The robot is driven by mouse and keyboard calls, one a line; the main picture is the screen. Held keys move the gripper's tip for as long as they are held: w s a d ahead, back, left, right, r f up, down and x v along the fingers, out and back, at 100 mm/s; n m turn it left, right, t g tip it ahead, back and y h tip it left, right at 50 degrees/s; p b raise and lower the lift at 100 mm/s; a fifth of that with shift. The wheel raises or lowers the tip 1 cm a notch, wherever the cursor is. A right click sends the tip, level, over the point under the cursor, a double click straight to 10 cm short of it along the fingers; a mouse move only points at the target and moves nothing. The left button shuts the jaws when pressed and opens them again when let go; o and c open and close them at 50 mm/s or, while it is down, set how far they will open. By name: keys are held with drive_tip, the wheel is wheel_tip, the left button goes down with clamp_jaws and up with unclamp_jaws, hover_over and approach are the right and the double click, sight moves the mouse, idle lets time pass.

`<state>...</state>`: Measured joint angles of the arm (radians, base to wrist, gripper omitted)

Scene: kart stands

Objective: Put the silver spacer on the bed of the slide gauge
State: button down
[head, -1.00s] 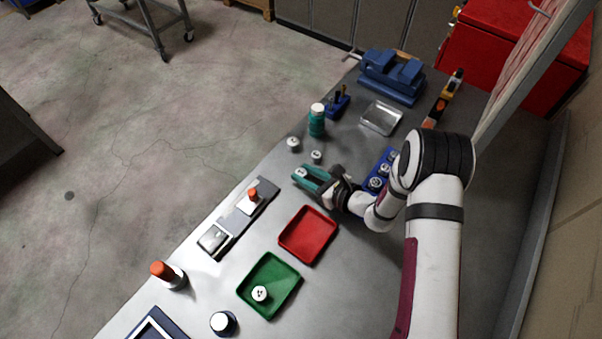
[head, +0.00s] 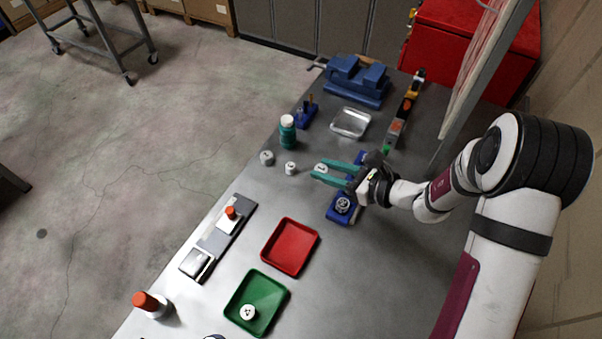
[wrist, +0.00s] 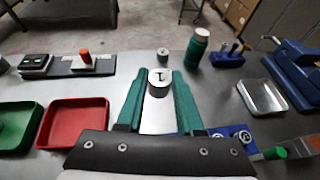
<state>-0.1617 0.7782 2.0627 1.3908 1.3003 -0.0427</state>
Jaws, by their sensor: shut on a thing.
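My gripper (head: 322,170) has teal fingers and is shut on a small silver cylinder, the spacer (head: 320,166), with a dark mark on its top. In the wrist view the spacer (wrist: 159,80) is upright between the fingertips (wrist: 159,88). Its height above the bench is hard to judge. The slide gauge (head: 219,238) lies to the left on the bench, apart from my gripper. It has a grey bed, an orange-knobbed part and a display block at its near end. The gauge (wrist: 70,66) also shows at the left of the wrist view.
Two small cylinders (head: 266,158) (head: 290,168) stand left of my gripper, near a teal bottle (head: 288,135). A blue rack (head: 340,215) is partly hidden by my gripper. Red (head: 268,262) and green (head: 236,318) trays lie in front. An orange-capped bottle (head: 150,304) stands near left.

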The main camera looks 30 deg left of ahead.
drive_tip(key=shift+w+d+r, duration=0.15)
drive_tip(key=shift+d+r, duration=0.15)
drive_tip(key=shift+d, duration=0.2)
drive_tip(key=n+g+h, duration=0.3)
drive_tip(key=n+g, duration=0.6)
drive_tip(key=g, duration=0.1)
hover_over(221, 240)
drive_tip(key=f, duration=0.5)
drive_tip(key=shift+w+d+f, duration=0.1)
drive_tip(key=shift+w+d, duration=0.05)
drive_tip(key=shift+d, duration=0.25)
drive_tip(key=f, duration=0.4)
drive_tip(key=shift+s+a, duration=0.25)
drive_tip(key=shift+a, duration=0.15)
drive_tip(key=shift+f, duration=0.3)
drive_tip(key=c, duration=0.8)
unclamp_jaws()
drive_tip(key=shift+f, duration=0.15)
drive_tip(key=shift+c, duration=0.2)
